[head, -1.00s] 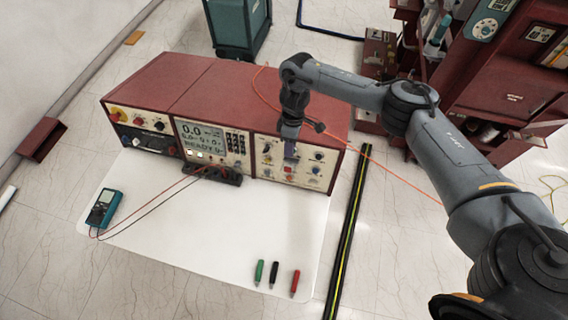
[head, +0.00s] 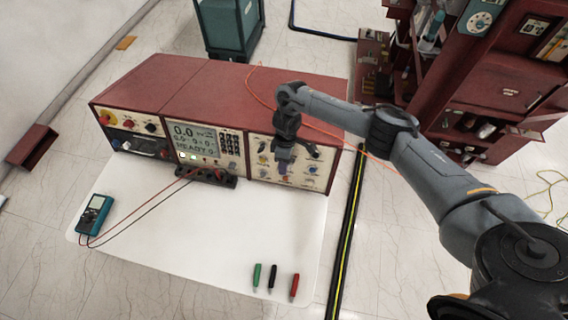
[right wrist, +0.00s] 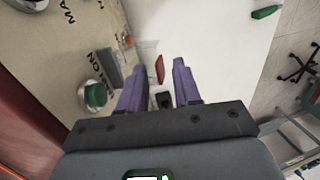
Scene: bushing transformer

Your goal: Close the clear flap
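The right module of the red-cased test unit (head: 290,163) carries the control panel, with knobs and sockets. My right gripper (head: 283,171) is in front of this panel and hides part of it. In the right wrist view its two purple fingers (right wrist: 158,80) are apart with a gap between them. A small red part (right wrist: 160,68) shows in that gap, beside the panel face. A faint see-through piece, likely the clear flap (right wrist: 148,47), shows near the fingertips; its exact angle and any contact are unclear. My left gripper is not in view.
A white mat (head: 190,235) lies before the unit, with a teal multimeter (head: 94,214) and green, black and red plugs (head: 272,277) on it. A black strip with a yellow line (head: 347,230) runs to the right. A red cabinet (head: 500,95) stands at back right.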

